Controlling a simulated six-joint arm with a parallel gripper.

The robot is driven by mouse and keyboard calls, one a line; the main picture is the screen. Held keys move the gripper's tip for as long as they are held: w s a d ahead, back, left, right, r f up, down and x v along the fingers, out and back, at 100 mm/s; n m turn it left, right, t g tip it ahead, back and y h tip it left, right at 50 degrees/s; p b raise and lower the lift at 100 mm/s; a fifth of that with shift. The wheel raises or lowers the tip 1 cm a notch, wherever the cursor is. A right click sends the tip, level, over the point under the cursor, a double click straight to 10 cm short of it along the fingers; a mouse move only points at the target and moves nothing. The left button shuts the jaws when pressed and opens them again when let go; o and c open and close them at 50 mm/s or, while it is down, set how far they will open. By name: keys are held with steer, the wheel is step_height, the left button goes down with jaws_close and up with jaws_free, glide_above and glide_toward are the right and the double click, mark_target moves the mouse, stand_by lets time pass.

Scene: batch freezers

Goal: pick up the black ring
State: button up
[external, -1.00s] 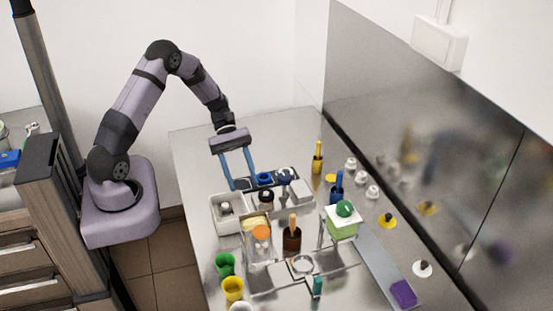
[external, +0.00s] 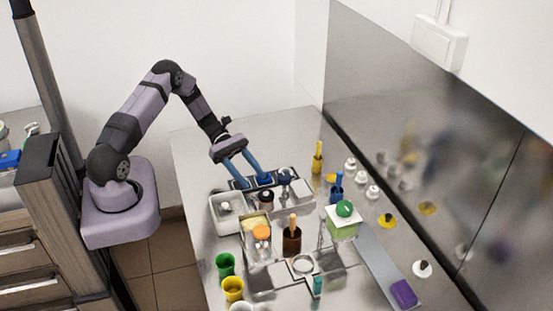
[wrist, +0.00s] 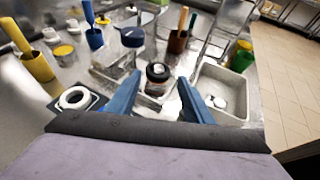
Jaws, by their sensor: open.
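In the wrist view a black ring (wrist: 158,72) with a pale centre sits on top of a small clear jar, upright on the metal table. It shows as the dark top of a small jar in the external view (external: 266,195). My gripper (wrist: 157,90) is open, with its two blue fingers apart and empty. In the wrist view the ring appears between and slightly beyond the fingertips. In the external view my gripper (external: 256,181) is tilted, its fingertips just behind the jar, over a dark tray. I cannot tell the exact height gap.
A grey bin (external: 229,211) stands left of the jar. A brown cup with a wooden handle (external: 292,240) and an orange-lidded jar (external: 262,233) stand in front. A white ring (wrist: 75,97) lies on a dark plate. A blue-topped container (wrist: 131,36) is close by.

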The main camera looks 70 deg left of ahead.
mark_target(264, 192)
steer(key=shift+w+d+f+p, duration=0.15)
steer(key=shift+w+d+p, duration=0.1)
steer(key=shift+d+p, duration=0.3)
steer(key=shift+f+p+x, duration=0.25)
steer(key=shift+p+x, duration=0.65)
steer(key=shift+x, duration=1.1)
steer(key=shift+a, duration=0.15)
steer(key=c, duration=0.8)
